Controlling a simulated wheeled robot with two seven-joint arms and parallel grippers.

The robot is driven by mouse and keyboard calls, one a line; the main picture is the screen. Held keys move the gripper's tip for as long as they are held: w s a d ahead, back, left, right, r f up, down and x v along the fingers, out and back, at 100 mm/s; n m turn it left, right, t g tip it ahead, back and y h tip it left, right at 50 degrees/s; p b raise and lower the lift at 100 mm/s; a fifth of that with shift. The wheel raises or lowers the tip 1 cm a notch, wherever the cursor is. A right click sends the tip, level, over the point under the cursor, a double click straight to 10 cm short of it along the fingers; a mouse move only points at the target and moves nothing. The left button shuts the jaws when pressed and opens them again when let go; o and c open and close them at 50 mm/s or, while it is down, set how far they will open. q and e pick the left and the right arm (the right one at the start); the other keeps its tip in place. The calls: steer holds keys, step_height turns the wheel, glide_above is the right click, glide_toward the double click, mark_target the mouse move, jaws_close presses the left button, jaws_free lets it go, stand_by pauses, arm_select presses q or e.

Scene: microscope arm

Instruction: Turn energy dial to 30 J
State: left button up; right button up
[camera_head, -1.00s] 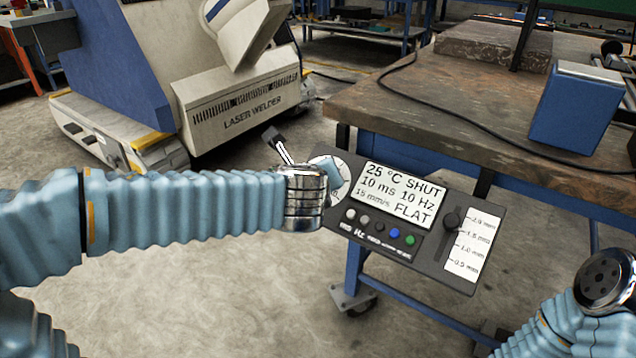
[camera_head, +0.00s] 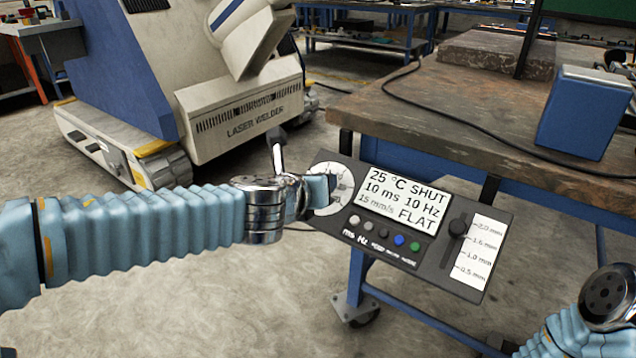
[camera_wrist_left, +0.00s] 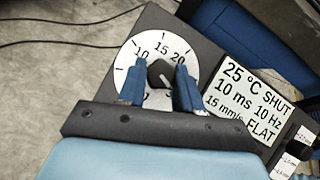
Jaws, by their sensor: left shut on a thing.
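The energy dial (camera_head: 345,192) is a white round face at the left end of a dark control panel (camera_head: 335,228). In the left wrist view the dial face (camera_wrist_left: 150,49) shows the marks 10, 15 and 20; its lower part is hidden by my gripper. My left gripper (camera_wrist_left: 159,80) has its two blue fingers on either side of the dark dial knob (camera_wrist_left: 161,72) and is shut on it. In the head view the left gripper (camera_head: 320,188) covers part of the dial. My right arm shows at the lower right, but its fingers are out of view.
The panel's display (camera_head: 403,198) reads 25 °C, SHUT, 10 ms, 10 Hz, 15 mm/s, FLAT. Several buttons (camera_head: 385,235) and a slider (camera_head: 457,228) are on the panel. A workbench (camera_head: 450,105) stands behind it, and a laser welder (camera_head: 240,110) stands at the back left.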

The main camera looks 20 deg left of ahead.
arm_select(q)
steer(key=o, duration=1)
steer(key=shift+o, duration=0.2)
steer(key=p+v, duration=0.6)
steer(key=v, duration=0.8)
